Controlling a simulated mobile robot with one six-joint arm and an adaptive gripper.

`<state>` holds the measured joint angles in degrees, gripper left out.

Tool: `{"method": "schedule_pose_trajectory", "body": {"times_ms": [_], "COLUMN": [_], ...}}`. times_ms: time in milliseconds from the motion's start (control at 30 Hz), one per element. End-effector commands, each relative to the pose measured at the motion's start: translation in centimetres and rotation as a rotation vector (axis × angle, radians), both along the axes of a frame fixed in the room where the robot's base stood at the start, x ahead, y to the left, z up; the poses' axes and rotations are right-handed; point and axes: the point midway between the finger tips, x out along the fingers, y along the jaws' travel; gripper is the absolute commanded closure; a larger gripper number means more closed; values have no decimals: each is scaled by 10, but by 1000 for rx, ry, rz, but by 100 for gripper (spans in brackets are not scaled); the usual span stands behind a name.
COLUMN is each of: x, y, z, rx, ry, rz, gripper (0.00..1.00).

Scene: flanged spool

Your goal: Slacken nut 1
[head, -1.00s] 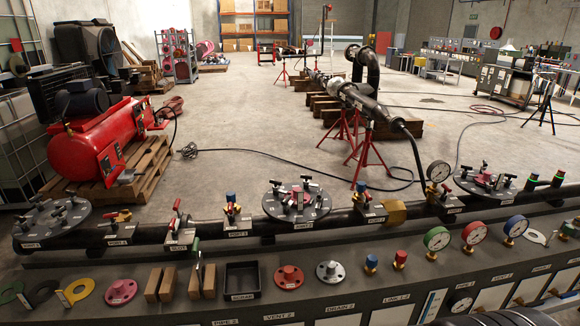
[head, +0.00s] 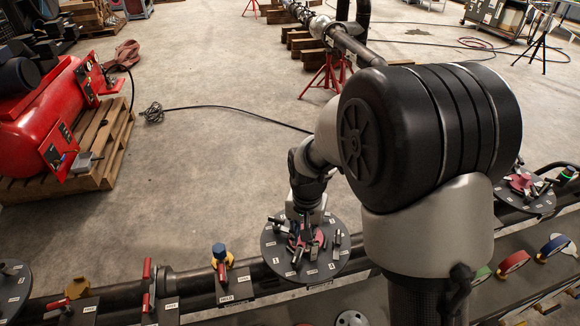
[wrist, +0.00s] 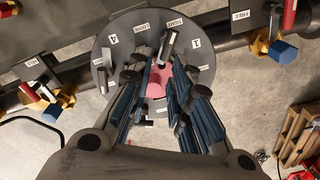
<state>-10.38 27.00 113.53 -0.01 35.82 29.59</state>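The round grey flange plate (head: 268,262) sits on the dark pipe and also shows in the wrist view (wrist: 205,80). It carries several dark nuts with bar handles, white labels and a pink-red centre piece (wrist: 157,88). A grey bar handle (wrist: 169,42) stands by the labels "TIGHT" and "1" in the wrist view; I cannot tell for sure which nut it belongs to. My gripper (wrist: 162,70) points down over the plate, its fingers apart with the red piece visible between them. It also shows in the head view (head: 307,232). The fingers hide some nuts.
Valves with red handles (head: 147,275) and a blue-topped valve (head: 219,258) stand on the pipe to the left. Another flange plate (head: 537,203) lies to the right. My arm hides part of the bench. A red compressor (head: 45,120) on a pallet stands behind left.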

Motion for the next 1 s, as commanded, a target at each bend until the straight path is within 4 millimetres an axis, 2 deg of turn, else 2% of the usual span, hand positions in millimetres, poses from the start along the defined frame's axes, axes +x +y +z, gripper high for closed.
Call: {"method": "schedule_pose_trajectory", "body": {"times_ms": [133,467,667,800,1000], "x": [9,12,11,12,12], "y": [12,17,17,17,17], "z": [-33,-79,-132,-123,-122], "rx": [-6,-10,-10,-16,-24], "ry": [47,64,65,61,60], "rz": [-37,-60,-59,150,472], "gripper": [81,81,81,81,81]}}
